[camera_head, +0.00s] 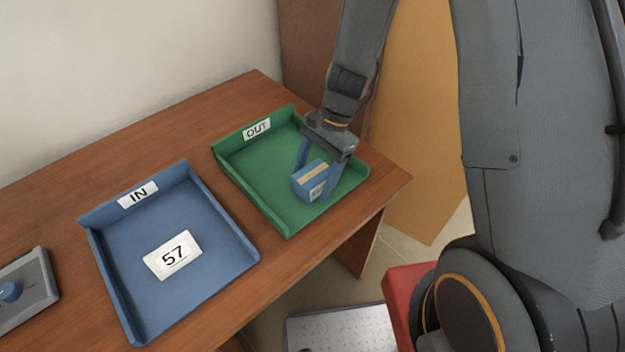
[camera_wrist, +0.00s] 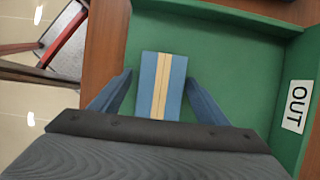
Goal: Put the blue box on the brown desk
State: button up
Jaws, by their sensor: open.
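The blue box (camera_head: 311,180) with a tan stripe on top sits in the green OUT tray (camera_head: 262,204), near the tray's right end. The tray stands on the brown desk (camera_head: 222,107). My gripper (camera_head: 316,182) is over the tray with its fingers on either side of the box. In the wrist view the box (camera_wrist: 161,85) lies between the two fingers of my gripper (camera_wrist: 160,92), with a gap visible on each side. The gripper is open and not closed on the box.
A blue IN tray (camera_head: 237,238) holding a white card marked 57 (camera_head: 172,255) is left of the green tray. A grey device with a blue knob (camera_head: 28,288) sits at the far left. Bare desk lies behind the trays and along the front edge.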

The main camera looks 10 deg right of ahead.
jog(key=c, duration=1.3)
